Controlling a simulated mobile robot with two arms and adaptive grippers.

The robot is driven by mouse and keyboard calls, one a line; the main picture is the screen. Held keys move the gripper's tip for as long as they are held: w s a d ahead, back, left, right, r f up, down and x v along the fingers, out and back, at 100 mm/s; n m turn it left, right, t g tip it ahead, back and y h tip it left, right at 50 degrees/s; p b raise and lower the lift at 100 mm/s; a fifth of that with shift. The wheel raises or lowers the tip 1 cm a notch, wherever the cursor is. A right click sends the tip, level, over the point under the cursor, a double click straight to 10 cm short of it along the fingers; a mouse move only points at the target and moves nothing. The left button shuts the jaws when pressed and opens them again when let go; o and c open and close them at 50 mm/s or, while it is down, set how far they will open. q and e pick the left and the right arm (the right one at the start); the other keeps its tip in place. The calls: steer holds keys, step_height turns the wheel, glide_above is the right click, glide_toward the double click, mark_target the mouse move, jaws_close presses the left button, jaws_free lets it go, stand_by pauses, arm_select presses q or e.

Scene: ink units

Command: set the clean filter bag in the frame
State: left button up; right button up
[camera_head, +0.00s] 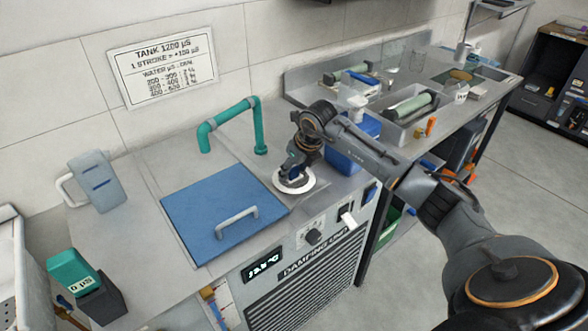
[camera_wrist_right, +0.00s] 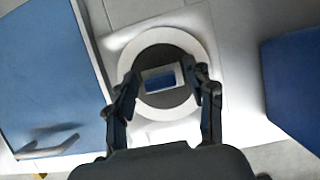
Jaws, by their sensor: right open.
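My right gripper (camera_head: 293,172) is over a white ring (camera_head: 306,185) set in the grey worktop, right of the blue lid. In the right wrist view the open fingers (camera_wrist_right: 161,90) stand on either side of the dark middle of the white ring (camera_wrist_right: 160,36). A small pale rectangular piece with a blue centre (camera_wrist_right: 160,82) shows between the fingers. I cannot tell whether the fingers touch it. No filter bag can be clearly made out. My left gripper is not in view.
A blue lid (camera_head: 218,210) with a grey handle lies left of the ring. A green pipe (camera_head: 258,125) rises behind. A blue container (camera_head: 345,158) stands close on the right, partly behind my arm. A grey-blue jug (camera_head: 98,182) and a green-topped device (camera_head: 75,272) are farther left.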

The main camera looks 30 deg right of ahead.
steer(key=shift+r, duration=0.4)
steer(key=v, duration=1.1)
steer(key=shift+s+r+b, duration=0.15)
steer(key=shift+r+b, duration=0.2)
steer(key=shift+b, duration=0.1)
